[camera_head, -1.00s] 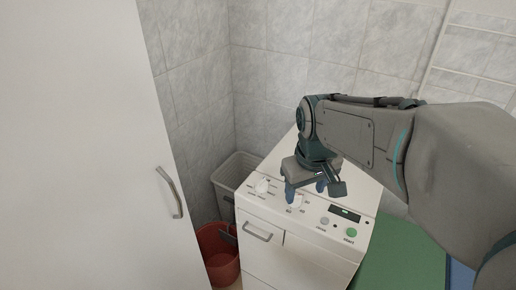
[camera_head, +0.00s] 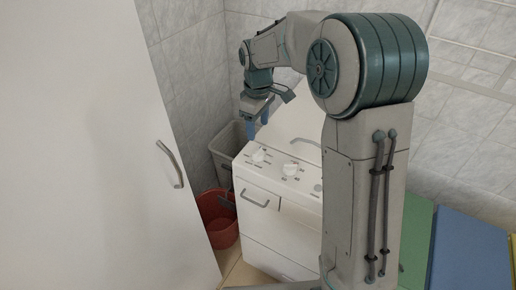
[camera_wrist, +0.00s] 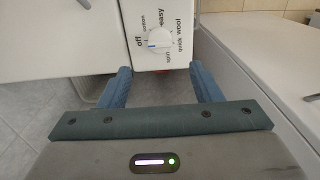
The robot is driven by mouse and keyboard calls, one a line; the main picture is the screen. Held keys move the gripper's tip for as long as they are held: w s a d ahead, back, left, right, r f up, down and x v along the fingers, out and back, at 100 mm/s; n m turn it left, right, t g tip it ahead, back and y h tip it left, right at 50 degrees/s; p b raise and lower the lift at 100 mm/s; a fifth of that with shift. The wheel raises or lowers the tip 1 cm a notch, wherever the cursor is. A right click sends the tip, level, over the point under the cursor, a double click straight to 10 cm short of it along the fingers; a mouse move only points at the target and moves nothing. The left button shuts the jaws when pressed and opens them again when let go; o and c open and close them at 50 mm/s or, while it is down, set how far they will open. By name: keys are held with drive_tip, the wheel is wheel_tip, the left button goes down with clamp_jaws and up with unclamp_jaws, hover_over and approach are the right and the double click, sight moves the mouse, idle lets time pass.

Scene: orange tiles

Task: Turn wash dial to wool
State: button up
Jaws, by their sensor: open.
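The white round wash dial (camera_wrist: 159,40) shows in the wrist view on the machine's white panel. Its blue mark points left, towards the word "off". Labels around it include "easy", "quick" and "wool"; "wool" is printed beyond the dial to the upper right. In the head view the left dial (camera_head: 258,156) sits on the washing machine (camera_head: 275,235). My gripper (camera_head: 257,129) is above and a little behind it, pointing down. In the wrist view my gripper (camera_wrist: 160,68) is open, its blue fingers apart and empty, with the dial ahead between them and not touched.
A second dial (camera_head: 290,169) stands to the right on the panel. A drawer handle (camera_head: 255,201) is on the machine's front. A red bucket (camera_head: 218,218) and a pale basket (camera_head: 228,140) stand to the left, near a white door (camera_head: 80,150). Tiled walls close the back.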

sight(258, 150)
wheel_tip(258, 150, down, 10)
drive_tip(key=shift+f+p, duration=0.25)
drive_tip(key=shift+p, duration=0.2)
drive_tip(key=c, duration=1)
